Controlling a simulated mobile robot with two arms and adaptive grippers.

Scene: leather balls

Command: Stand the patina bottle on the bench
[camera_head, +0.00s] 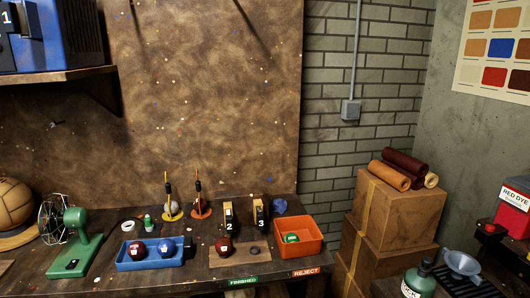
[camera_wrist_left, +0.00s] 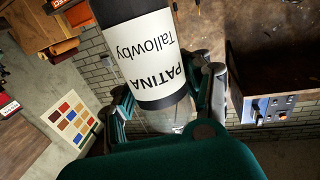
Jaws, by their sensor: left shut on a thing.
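My left gripper (camera_wrist_left: 165,92) shows only in the left wrist view, where it is shut around the patina bottle (camera_wrist_left: 152,68). The bottle has a white label reading "PATINA Tallowby", with black bands on both sides of it and a greyish part close to my palm. Its text and the room are both upside down in that view, so the bottle looks roughly upright. Neither this bottle nor my grippers can be made out in the head view. The bench (camera_head: 205,278) runs along the lower left of the head view.
On the bench are a green fan (camera_head: 75,240), a blue tray (camera_head: 150,264) with balls, a red ball (camera_head: 223,245) and an orange bin (camera_head: 309,222). Boxes (camera_head: 399,215) with leather rolls stand right of it.

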